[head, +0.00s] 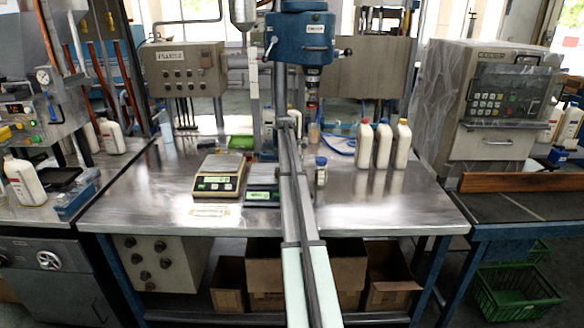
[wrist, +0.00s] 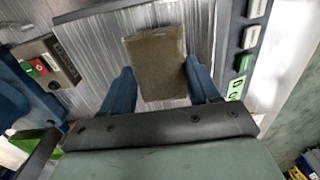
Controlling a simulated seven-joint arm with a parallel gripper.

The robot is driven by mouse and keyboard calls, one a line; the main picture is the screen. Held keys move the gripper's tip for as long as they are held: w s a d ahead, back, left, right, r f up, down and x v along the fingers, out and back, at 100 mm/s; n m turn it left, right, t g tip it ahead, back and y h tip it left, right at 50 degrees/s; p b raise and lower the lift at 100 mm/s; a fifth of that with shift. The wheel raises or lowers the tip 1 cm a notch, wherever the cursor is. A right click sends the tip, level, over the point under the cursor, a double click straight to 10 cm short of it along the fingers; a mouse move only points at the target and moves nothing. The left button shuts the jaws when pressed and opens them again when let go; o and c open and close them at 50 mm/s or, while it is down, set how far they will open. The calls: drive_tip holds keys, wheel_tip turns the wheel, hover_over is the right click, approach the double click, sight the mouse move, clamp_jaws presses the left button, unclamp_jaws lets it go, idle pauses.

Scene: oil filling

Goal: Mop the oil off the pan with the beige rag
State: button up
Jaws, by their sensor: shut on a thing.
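In the wrist view my gripper (wrist: 158,67) has its two blue fingers on either side of a brownish-beige rag (wrist: 155,62), shut on it. The rag looks like a flat block and lies over a brushed metal pan (wrist: 95,55). I cannot tell whether the rag touches the pan. A strip with buttons and a green display runs along the pan's right side. No oil can be made out, and the rag hides part of the pan. In the head view my arm partly covers a scale (head: 262,196); the gripper and rag are not clear there.
Another scale (head: 218,180) stands to the left on the metal table (head: 140,205). A small blue-capped bottle (head: 321,174) stands just right of my arm. White bottles (head: 383,148) stand farther right. A blue machine (head: 300,38) rises behind. The table's front right is clear.

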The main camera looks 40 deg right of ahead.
sight(276, 172)
drive_tip(key=shift+w+a, duration=0.35)
drive_tip(key=shift+a, duration=0.55)
drive_tip(key=shift+w+a, duration=0.35)
drive_tip(key=shift+a, duration=0.55)
drive_tip(key=d, duration=1)
drive_tip(key=shift+s+a, duration=0.35)
drive_tip(key=shift+a, duration=0.5)
drive_tip(key=shift+s+a, duration=0.35)
drive_tip(key=shift+a, duration=0.45)
drive_tip(key=shift+s+a, duration=0.35)
drive_tip(key=shift+a, duration=0.5)
drive_tip(key=shift+r, duration=3.5)
